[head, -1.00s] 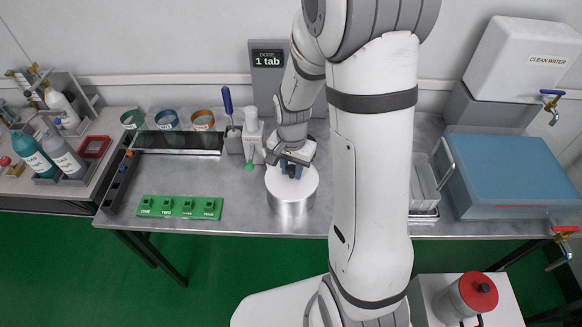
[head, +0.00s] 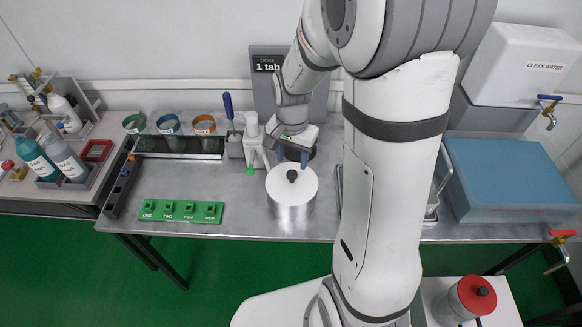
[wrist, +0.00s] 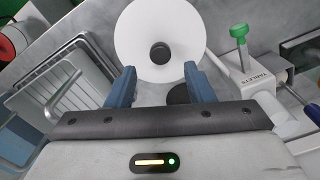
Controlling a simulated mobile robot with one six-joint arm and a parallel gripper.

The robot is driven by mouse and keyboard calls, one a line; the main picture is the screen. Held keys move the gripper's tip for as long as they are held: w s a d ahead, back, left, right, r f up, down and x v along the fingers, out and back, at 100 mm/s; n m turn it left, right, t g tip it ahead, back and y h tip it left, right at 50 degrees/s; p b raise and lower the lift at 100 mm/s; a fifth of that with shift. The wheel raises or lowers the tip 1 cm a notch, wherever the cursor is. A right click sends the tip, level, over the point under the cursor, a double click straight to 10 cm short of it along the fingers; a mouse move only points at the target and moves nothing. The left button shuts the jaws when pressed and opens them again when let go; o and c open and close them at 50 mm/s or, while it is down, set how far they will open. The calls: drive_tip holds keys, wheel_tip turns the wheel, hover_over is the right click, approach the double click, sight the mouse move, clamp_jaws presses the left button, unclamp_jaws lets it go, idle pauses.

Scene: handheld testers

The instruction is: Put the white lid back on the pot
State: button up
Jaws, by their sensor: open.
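The white lid (head: 291,182) with its black knob lies flat on top of the steel pot (head: 291,212), at the middle of the bench. The lid looks level and covers the pot's top; its seating at the far rim is hard to tell. My gripper (head: 292,158) is open and empty, just behind the lid and apart from the knob. In the wrist view, the lid (wrist: 160,22) and its knob lie beyond the two blue fingertips (wrist: 159,73), with nothing between them.
The white tablet dispenser (head: 252,142) stands close left of my gripper. A green button block (head: 180,211) lies left of the pot. A steel tray (wrist: 62,90) and a blue-lidded tank (head: 508,172) are to the right. Bare bench lies between block and pot.

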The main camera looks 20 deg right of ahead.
sight(292, 173)
wheel_tip(292, 173, up, 6)
drive_tip(key=s+r+n+t, duration=0.1)
drive_tip(key=s+r+n, duration=0.2)
drive_tip(key=s, duration=0.4)
drive_tip(key=s+r+n+t, duration=0.1)
drive_tip(key=s+r+n, duration=0.3)
drive_tip(key=s, duration=0.3)
drive_tip(key=shift+n+t, duration=0.4)
drive_tip(key=shift+n, duration=0.2)
